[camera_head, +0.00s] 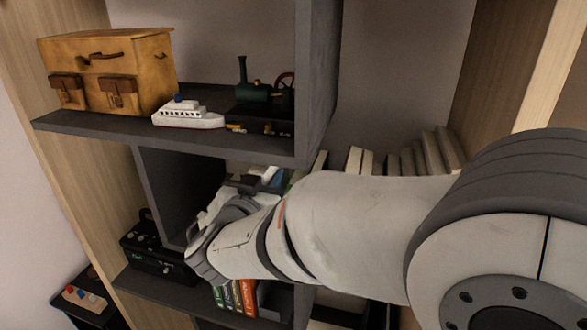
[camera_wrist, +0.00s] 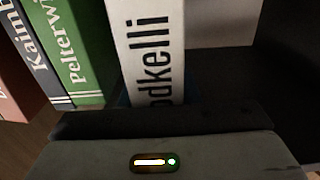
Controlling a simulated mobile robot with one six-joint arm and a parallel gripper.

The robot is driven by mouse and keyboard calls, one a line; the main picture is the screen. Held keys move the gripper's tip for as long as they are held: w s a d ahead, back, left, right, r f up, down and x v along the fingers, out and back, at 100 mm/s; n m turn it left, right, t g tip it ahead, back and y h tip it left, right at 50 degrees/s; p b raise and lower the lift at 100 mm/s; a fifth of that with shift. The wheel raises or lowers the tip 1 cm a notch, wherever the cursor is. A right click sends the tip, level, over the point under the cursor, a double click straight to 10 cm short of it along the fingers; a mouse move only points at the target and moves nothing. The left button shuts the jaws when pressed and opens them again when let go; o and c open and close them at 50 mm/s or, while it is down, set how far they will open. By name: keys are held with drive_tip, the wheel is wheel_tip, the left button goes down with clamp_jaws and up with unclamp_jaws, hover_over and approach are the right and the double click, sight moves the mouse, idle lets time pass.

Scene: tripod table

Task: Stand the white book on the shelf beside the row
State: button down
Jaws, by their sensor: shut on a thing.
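The white book (camera_wrist: 152,45) fills the middle of the wrist view. Its spine faces the camera and shows black letters ending in "odkelli". My gripper (camera_head: 243,184) is shut on it inside the middle shelf compartment, though the fingertips are mostly hidden. In the wrist view the row stands just left of the white book: a green book (camera_wrist: 75,45) is nearest, then a dark book (camera_wrist: 35,45). I cannot tell whether the white book touches the green one or the shelf. In the head view lower parts of the row (camera_head: 235,298) show below my wrist.
A dark shelf board (camera_head: 160,287) carries a black device (camera_head: 155,250) left of a grey divider (camera_head: 180,190). The board above holds a yellow case (camera_head: 108,65), a toy ship (camera_head: 187,114) and a toy engine (camera_head: 257,93). Pale books (camera_head: 440,150) stand in the right compartment, behind my arm.

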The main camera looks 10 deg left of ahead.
drive_tip(key=shift+w+d+r, duration=0.1)
drive_tip(key=shift+w+r, duration=0.05)
drive_tip(key=shift+w, duration=1)
drive_tip(key=f, duration=0.3)
drive_tip(key=shift+w+f+p, duration=0.3)
drive_tip(key=shift+w+p, duration=0.05)
drive_tip(key=shift+f, duration=0.1)
drive_tip(key=c, duration=1.5)
unclamp_jaws()
drive_tip(key=shift+f, duration=0.15)
drive_tip(key=shift+c, duration=0.2)
drive_tip(key=o, duration=0.5)
drive_tip(key=shift+c, duration=0.2)
